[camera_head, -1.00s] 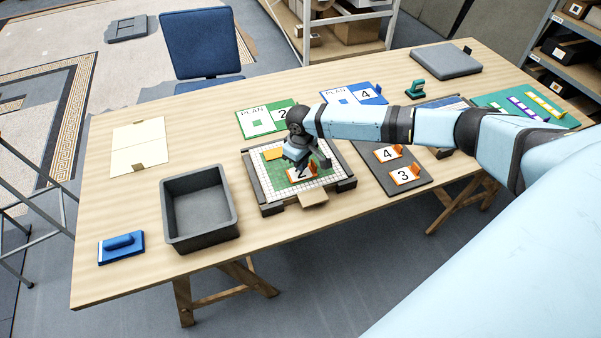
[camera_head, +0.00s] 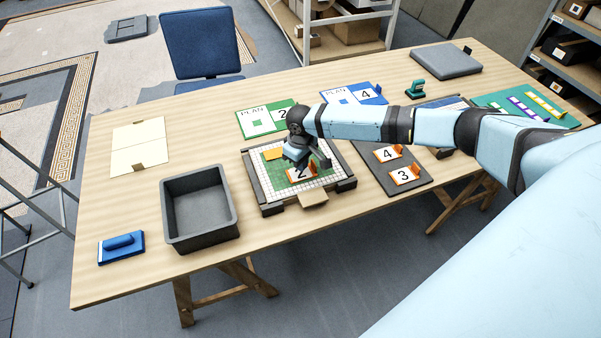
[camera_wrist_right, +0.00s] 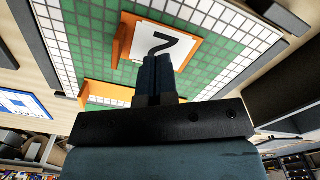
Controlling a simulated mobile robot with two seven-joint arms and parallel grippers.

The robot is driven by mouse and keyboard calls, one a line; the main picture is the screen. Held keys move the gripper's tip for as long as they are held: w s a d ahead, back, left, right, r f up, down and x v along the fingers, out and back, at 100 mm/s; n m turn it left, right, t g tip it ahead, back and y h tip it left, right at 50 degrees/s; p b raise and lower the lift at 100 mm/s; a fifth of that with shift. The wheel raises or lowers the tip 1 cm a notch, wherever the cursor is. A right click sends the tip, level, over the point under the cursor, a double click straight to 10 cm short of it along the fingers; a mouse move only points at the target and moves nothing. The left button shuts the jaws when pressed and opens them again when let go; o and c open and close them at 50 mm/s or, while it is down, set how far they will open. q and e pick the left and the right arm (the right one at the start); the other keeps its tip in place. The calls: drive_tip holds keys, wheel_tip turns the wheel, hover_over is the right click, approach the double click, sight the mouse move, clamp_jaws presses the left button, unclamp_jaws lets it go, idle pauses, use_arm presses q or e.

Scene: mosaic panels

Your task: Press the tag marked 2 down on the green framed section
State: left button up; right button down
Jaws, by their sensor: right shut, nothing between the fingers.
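The tag marked 2 (camera_head: 299,174) is a white plate with an orange edge and tab. It lies on the green tiled area of the grey framed section (camera_head: 264,197). In the right wrist view the tag (camera_wrist_right: 178,44) lies flat on the green and white grid (camera_wrist_right: 222,62), just beyond the fingertips. My right gripper (camera_head: 302,163) is above the section, close over the tag. In the right wrist view its fingers (camera_wrist_right: 158,60) are together and hold nothing. I cannot tell whether they touch the tag. My left gripper is not in view.
A grey bin (camera_head: 200,246) and a blue float (camera_head: 121,247) stand left of the section. A dark board (camera_head: 419,183) with tags 4 and 3 lies to the right. Green (camera_head: 262,121) and blue (camera_head: 346,95) plan cards lie behind.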

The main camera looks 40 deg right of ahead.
drive_tip(key=shift+f, duration=0.15)
drive_tip(key=shift+f+b, duration=0.3)
drive_tip(key=shift+f, duration=0.7)
idle(0.6)
wheel_tip(320, 180, up, 4)
drive_tip(key=p, duration=0.3)
drive_tip(key=shift+f+p, duration=0.25)
drive_tip(key=shift+p, duration=0.15)
wheel_tip(320, 180, up, 2)
drive_tip(key=shift+p, duration=1.05)
wheel_tip(320, 180, up, 2)
drive_tip(key=p, duration=0.2)
drive_tip(key=shift+r+p, duration=0.25)
drive_tip(key=shift+p, duration=0.05)
drive_tip(key=shift+a, duration=0.1)
